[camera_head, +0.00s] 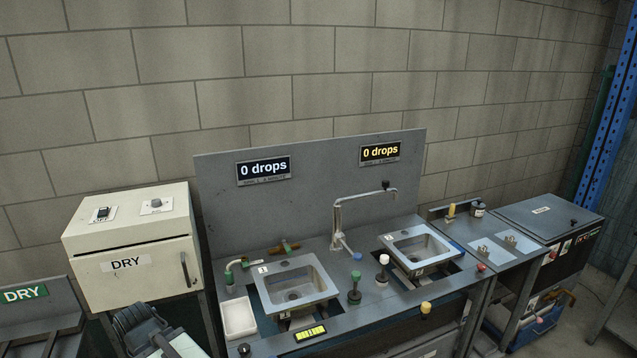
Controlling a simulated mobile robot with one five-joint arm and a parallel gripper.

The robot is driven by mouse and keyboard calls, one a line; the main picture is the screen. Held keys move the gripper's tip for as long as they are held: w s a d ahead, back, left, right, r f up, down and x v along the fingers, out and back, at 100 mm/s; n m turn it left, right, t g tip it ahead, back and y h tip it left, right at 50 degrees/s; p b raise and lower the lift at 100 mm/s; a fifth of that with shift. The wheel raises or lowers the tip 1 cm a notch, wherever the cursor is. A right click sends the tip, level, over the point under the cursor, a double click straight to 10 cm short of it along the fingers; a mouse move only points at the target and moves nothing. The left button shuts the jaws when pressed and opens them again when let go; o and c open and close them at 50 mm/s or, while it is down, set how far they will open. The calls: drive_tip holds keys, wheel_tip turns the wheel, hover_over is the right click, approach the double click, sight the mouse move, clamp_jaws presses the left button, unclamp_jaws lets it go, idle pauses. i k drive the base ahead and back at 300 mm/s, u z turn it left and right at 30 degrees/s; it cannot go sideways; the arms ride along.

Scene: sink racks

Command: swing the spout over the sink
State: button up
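A tall grey pipe spout (362,195) rises from a post between two sinks. Its arm points right, and its tip hangs near the back of the right sink (392,240); I cannot tell whether it is over the basin. A blue-tipped lever (348,245) sits low on the post. A short hooked pale spout (236,264) with a green base stands left of the left sink (262,290), its end near the sink's back left corner. A dark ribbed part at the bottom left seems to be mine, apart from both spouts; its finger opening cannot be made out.
A white tray (226,318) lies left of the left sink. A beige DRY cabinet (140,285) stands at left. Two signs read 0 drops (263,168). A dark-lidded unit (545,215) is at right.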

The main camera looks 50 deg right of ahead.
sight(385, 183)
drive_tip(key=u, duration=0.1)
drive_tip(key=k, duration=1.35)
drive_tip(key=z, duration=1.45)
drive_tip(key=i, duration=1.1)
